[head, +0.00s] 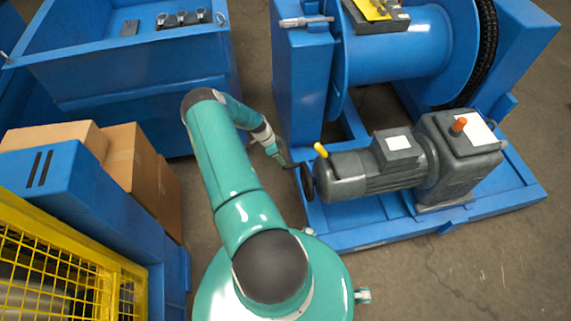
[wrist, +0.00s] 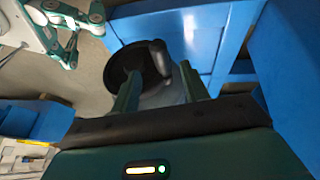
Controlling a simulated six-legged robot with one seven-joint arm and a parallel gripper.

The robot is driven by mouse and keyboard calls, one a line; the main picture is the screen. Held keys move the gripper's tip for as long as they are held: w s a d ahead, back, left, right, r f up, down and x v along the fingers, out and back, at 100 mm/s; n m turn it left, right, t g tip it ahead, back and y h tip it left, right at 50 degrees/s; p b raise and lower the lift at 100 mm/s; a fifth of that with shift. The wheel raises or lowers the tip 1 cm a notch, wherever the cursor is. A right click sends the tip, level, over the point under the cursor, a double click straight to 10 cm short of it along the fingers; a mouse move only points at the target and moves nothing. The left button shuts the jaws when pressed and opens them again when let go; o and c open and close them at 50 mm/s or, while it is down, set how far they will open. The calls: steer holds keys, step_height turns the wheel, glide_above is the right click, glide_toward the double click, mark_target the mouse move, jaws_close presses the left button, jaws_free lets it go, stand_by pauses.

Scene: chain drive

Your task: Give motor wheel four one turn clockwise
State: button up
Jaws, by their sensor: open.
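The motor wheel (head: 306,182) is a black handwheel on the left end of the grey motor (head: 350,178) in the head view. In the wrist view the wheel (wrist: 122,66) is a dark disc just beyond my fingers, with a grip (wrist: 159,56) standing out near its right side. No number is readable on it. My gripper (head: 289,165) is at the wheel's upper left in the head view. In the wrist view my gripper (wrist: 160,83) has its two green fingers apart, the left one overlapping the wheel in the picture. I cannot tell whether they touch.
The motor sits on a blue frame (head: 385,232) beside a large blue drum (head: 410,42). A yellow lever (head: 320,150) stands above the wheel. A blue bin (head: 130,70), cardboard boxes (head: 130,160) and a yellow mesh guard (head: 60,275) are at left. Floor at lower right is clear.

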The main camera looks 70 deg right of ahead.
steer(key=x, duration=0.6)
steer(key=shift+f, duration=0.1)
jaws_close()
